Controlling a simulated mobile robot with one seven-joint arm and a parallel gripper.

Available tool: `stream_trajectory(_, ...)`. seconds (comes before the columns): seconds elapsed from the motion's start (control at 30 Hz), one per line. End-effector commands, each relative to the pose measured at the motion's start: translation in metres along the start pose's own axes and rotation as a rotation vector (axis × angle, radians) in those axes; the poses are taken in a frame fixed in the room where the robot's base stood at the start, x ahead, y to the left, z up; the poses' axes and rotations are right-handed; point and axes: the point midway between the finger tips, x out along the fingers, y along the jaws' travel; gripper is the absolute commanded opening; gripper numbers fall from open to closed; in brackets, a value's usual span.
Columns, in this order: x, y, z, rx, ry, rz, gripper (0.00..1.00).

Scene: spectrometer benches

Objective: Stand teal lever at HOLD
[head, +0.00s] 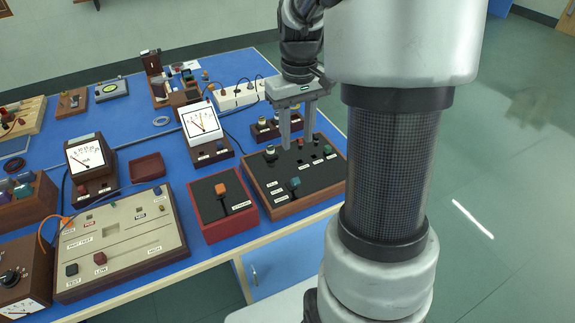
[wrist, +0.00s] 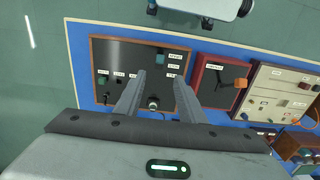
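The teal lever (head: 294,183) stands on a black panel in a brown wooden frame (head: 279,214), near the panel's front edge. Small white labels (head: 277,190) sit beside it, too small to read, so I cannot tell which is HOLD. In the wrist view the teal lever handle (wrist: 160,54) is level with the upper end of its label column (wrist: 175,67). My gripper (head: 297,147) is open and empty, pointing down over the back part of the panel. In the wrist view its fingertips (wrist: 159,80) are apart, with the lever beyond them, not between them.
A silver-and-black knob (head: 270,153) and a green button (head: 327,150) are on the same panel. A red box with an orange lever (head: 221,189) stands close to its left. A white meter (head: 202,122) stands behind. The blue bench ends just in front.

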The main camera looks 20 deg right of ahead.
Motion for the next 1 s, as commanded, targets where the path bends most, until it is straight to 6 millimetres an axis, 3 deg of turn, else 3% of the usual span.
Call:
stream_trajectory(0.03,0.014,0.000,0.001,0.000,-0.004,-0.002,0.36)
stream_trajectory(0.3,0.074,0.000,0.001,0.001,-0.004,-0.002,0.36)
stream_trajectory(0.53,0.116,-0.001,0.001,0.000,-0.002,-0.001,0.36)
stream_trajectory(0.73,0.134,-0.001,0.000,0.000,-0.001,-0.001,0.36)
stream_trajectory(1.0,0.137,0.000,0.000,0.000,0.002,0.000,0.36)
